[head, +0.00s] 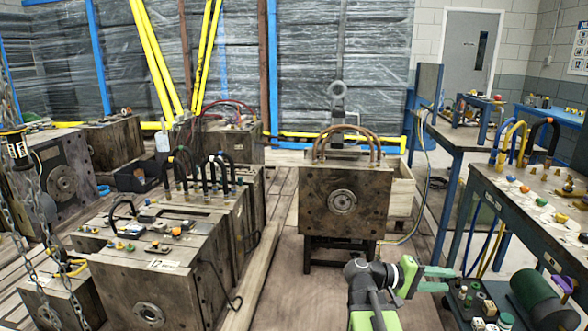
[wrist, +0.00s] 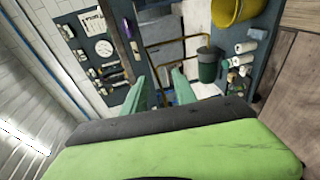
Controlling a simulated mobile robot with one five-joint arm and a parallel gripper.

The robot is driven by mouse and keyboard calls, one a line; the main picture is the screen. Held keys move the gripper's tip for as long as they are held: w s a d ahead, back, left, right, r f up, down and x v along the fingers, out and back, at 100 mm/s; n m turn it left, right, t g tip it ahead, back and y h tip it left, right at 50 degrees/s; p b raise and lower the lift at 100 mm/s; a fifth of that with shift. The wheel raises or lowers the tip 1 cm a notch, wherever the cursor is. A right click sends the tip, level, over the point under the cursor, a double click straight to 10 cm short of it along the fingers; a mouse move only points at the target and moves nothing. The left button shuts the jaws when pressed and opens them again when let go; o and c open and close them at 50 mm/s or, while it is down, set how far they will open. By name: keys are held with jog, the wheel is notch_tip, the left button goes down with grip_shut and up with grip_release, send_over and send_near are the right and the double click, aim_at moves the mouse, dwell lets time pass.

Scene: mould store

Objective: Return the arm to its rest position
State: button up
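My gripper (head: 450,280) is at the lower right of the head view, at the end of my green and black arm. It points right, toward the blue bench. Its two pale green fingers show apart in the wrist view (wrist: 160,80), with nothing between them. The gripper is open and empty. In the wrist view the room appears tilted behind the fingers, and my green arm housing fills the bottom.
A steel mould block (head: 343,203) with hoses stands on a black stand left of my arm. More mould blocks (head: 150,255) stand at left. A blue bench (head: 530,205) with hoses and fittings is at right, and a green cylinder (head: 536,298) lies close to my gripper.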

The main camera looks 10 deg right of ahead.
jog(key=w+a+f+n+t+y, duration=0.1)
jog(key=a+f+y, duration=0.5)
jog(key=a, duration=0.5)
jog(key=w+a+f+t+y, duration=0.1)
jog(key=a+f+y, duration=0.3)
jog(key=a+f, duration=0.5)
jog(key=w+a+f+n+t+y, duration=0.1)
jog(key=a+f+y, duration=0.4)
jog(key=a, duration=0.8)
notch_tip(320, 180, up, 32)
jog(key=a+y+p, duration=0.1)
jog(key=p, duration=3)
jog(key=shift+s+f, duration=0.2)
jog(key=shift+s, duration=0.05)
